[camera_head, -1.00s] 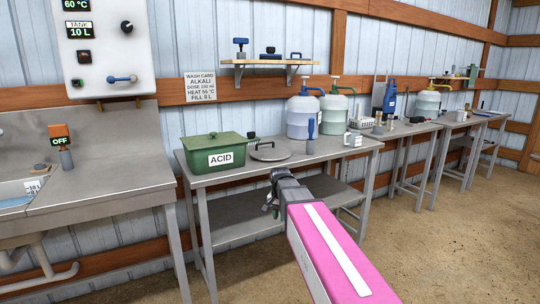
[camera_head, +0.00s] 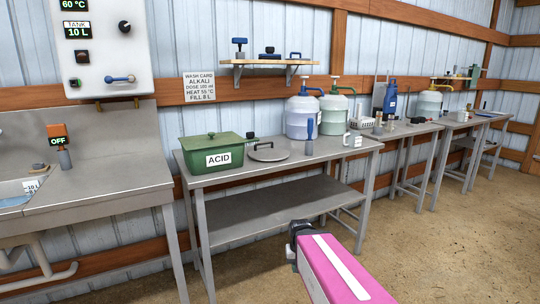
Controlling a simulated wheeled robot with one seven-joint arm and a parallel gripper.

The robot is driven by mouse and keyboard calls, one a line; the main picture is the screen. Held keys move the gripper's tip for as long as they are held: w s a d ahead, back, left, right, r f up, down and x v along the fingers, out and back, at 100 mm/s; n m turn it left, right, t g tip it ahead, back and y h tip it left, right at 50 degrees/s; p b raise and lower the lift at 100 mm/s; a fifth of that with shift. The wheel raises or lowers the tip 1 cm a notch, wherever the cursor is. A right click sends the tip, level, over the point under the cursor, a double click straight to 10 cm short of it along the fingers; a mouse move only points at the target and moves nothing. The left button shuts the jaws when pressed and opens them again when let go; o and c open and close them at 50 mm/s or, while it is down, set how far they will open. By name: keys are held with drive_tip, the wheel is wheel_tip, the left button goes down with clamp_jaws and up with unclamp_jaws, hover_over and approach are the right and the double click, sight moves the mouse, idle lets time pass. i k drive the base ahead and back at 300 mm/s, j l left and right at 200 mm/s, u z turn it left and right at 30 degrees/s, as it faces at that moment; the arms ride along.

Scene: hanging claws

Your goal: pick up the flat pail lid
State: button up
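The flat pail lid (camera_head: 269,155) is a grey round disc with a dark handle on top. It lies on the steel table (camera_head: 222,182), just right of the green ACID box. My gripper (camera_head: 293,244) is at the end of my pink arm, in front of the table and below its top, clear of the lid. The gripper is small and dark here and seen from behind, so its fingers are hidden. I cannot see whether it is open or shut.
The green ACID box (camera_head: 213,151) stands left of the lid, with a small dark item (camera_head: 251,137) behind. Two large jugs (camera_head: 303,117) (camera_head: 335,116), a blue-handled brush (camera_head: 310,128) and a white mug (camera_head: 352,140) stand to the right. A lower shelf (camera_head: 280,208) is under the tabletop.

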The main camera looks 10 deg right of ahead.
sight(272, 154)
drive_tip(key=i+l, duration=0.1)
drive_tip(key=l, duration=0.35)
drive_tip(key=i+l+u, duration=0.1)
drive_tip(key=l, duration=0.35)
drive_tip(key=i+l, duration=0.1)
drive_tip(key=l, duration=0.35)
drive_tip(key=i+l+u, duration=0.1)
drive_tip(key=l, duration=0.35)
